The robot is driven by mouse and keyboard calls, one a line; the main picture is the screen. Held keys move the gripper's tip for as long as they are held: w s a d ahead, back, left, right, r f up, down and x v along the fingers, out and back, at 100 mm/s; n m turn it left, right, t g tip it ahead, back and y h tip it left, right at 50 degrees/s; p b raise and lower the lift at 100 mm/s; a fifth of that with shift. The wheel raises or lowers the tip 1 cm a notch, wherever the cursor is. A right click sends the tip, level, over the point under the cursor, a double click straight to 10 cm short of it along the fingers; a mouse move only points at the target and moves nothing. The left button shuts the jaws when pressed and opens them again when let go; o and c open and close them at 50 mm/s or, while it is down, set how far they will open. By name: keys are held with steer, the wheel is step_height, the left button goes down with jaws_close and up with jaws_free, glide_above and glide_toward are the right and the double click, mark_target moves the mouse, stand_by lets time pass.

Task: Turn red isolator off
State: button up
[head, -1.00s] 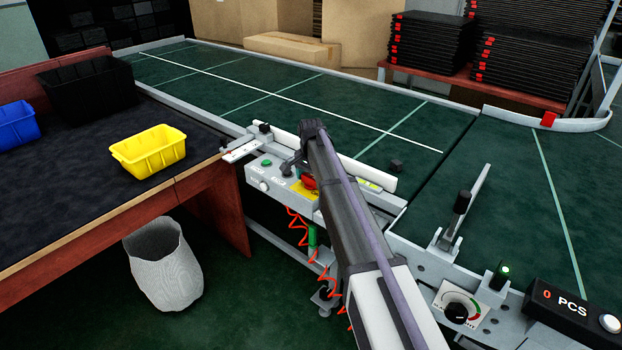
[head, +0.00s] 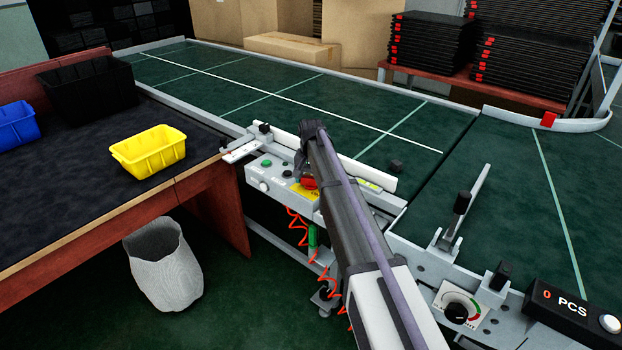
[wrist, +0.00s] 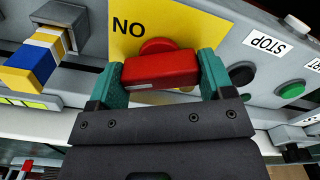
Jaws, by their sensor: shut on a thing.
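The red isolator (head: 308,183) sits on a yellow plate on the front of the grey control box (head: 290,198); my arm partly covers it in the head view. In the wrist view its red handle (wrist: 162,70) lies crosswise between the two teal fingers of my gripper (wrist: 163,62). My gripper is shut on the handle, one finger at each end. Upside-down "ON" lettering shows on the yellow plate (wrist: 180,20). In the head view my gripper (head: 301,172) is at the box, with its fingers mostly hidden.
A green button (wrist: 292,90) and a black button (wrist: 242,75) sit beside the isolator. A blue, white and yellow part (wrist: 35,62) stands on the other side. A speed dial (head: 457,311) and a dark lamp (head: 502,274) are at right.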

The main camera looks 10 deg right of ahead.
mark_target(311, 177)
steer(key=n, duration=1.2)
steer(key=shift+n, duration=0.3)
stand_by(0.4)
steer(key=o, duration=0.9)
step_height(311, 177, up, 11)
steer(key=p, duration=1.1)
steer(key=shift+f, duration=0.1)
